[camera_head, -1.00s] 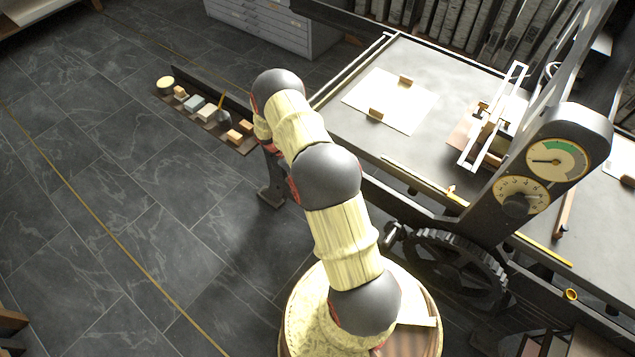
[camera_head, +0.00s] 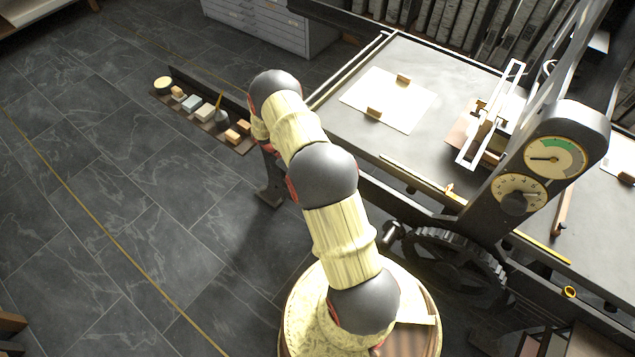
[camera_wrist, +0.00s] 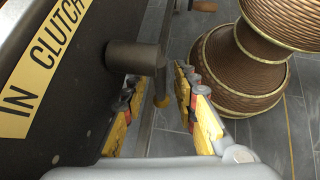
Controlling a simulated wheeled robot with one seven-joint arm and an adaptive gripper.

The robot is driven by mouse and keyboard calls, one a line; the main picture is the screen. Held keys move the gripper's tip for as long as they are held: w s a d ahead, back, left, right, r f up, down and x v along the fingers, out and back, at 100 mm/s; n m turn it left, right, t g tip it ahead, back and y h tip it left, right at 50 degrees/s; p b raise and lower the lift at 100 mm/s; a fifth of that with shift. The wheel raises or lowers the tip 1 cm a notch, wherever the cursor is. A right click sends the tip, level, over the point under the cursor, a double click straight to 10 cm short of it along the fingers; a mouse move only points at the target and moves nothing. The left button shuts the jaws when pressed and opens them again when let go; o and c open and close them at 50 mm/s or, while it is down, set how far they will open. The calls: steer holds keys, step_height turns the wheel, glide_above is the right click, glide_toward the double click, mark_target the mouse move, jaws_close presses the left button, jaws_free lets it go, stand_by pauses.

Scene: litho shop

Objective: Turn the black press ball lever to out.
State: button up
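In the wrist view, a dark plate with a yellow label (camera_wrist: 45,60) reading "IN CLUTCH" fills the left side. A dark cylindrical hub (camera_wrist: 135,57) sticks out from it, with a thin dark lever arm (camera_wrist: 164,45) at its end. A small brass-coloured end (camera_wrist: 162,101) shows below, between my fingers. I cannot make out a black ball. My gripper (camera_wrist: 161,100) is open, its yellow-padded fingers apart on either side of the brass-coloured end. Whether either finger touches anything is unclear. In the head view, my gripper and the lever are not visible; my arm reaches toward the press's left end.
The press bed (camera_head: 440,80) carries a white sheet (camera_head: 390,98) and a white frame (camera_head: 492,115). A dial column (camera_head: 535,165) and toothed wheel (camera_head: 455,262) stand right of my arm. A floor-level board (camera_head: 240,147) with small blocks lies left. Open tiled floor is further left.

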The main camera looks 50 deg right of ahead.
steer(key=v, duration=1.2)
stand_by(0.5)
